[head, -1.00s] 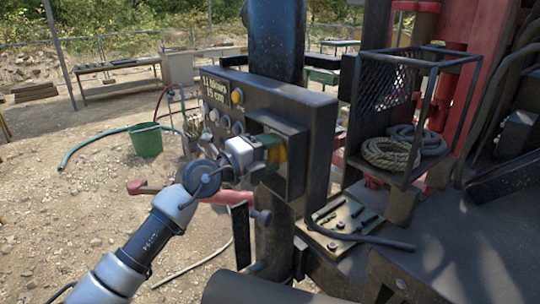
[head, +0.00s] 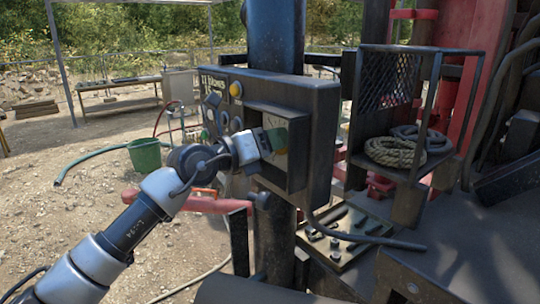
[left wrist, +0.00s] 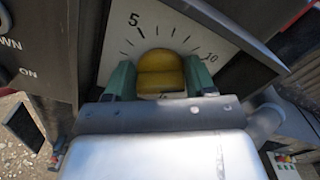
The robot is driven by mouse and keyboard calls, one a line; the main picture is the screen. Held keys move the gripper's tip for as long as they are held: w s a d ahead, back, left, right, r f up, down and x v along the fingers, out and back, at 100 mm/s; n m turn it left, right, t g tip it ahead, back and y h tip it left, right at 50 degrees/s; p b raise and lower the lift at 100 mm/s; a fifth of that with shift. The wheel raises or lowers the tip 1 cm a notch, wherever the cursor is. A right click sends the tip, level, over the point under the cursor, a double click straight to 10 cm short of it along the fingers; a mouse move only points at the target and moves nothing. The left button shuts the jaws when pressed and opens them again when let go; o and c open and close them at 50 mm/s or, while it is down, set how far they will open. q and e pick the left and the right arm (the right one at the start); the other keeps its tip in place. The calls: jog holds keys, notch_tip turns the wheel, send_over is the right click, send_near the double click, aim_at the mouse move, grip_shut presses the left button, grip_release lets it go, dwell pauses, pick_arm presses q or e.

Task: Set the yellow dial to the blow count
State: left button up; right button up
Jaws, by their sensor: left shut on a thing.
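The yellow dial (left wrist: 160,72) shows in the left wrist view, a rounded knob on a pale scale plate (left wrist: 165,25) with dark ticks and the numbers 5 and 10. My left gripper (left wrist: 160,80) has its green fingers on either side of the dial, shut on it. I cannot make out a pointer mark on the dial. In the head view my left gripper (head: 276,141) is in the recess of the dark control box (head: 318,115) and hides the dial. A sign (head: 213,86) on the box mentions blows, but it is too oblique to read its number. My right gripper is not in view.
The box also carries a yellow button (head: 236,90) and several round gauges. A red handle (head: 215,205) sticks out below my wrist. To the right stands a mesh basket (head: 385,85) with coiled rope (head: 395,152). A green bucket (head: 144,155) stands on the open ground at left.

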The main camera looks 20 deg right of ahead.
pick_arm(q)
jog(key=shift+f+m+b, duration=0.15)
jog(key=shift+m+b, duration=0.7)
jog(key=shift+m, duration=0.15)
jog(key=o, duration=0.8)
jog(key=b+v, duration=0.4)
jog(key=v, duration=0.7)
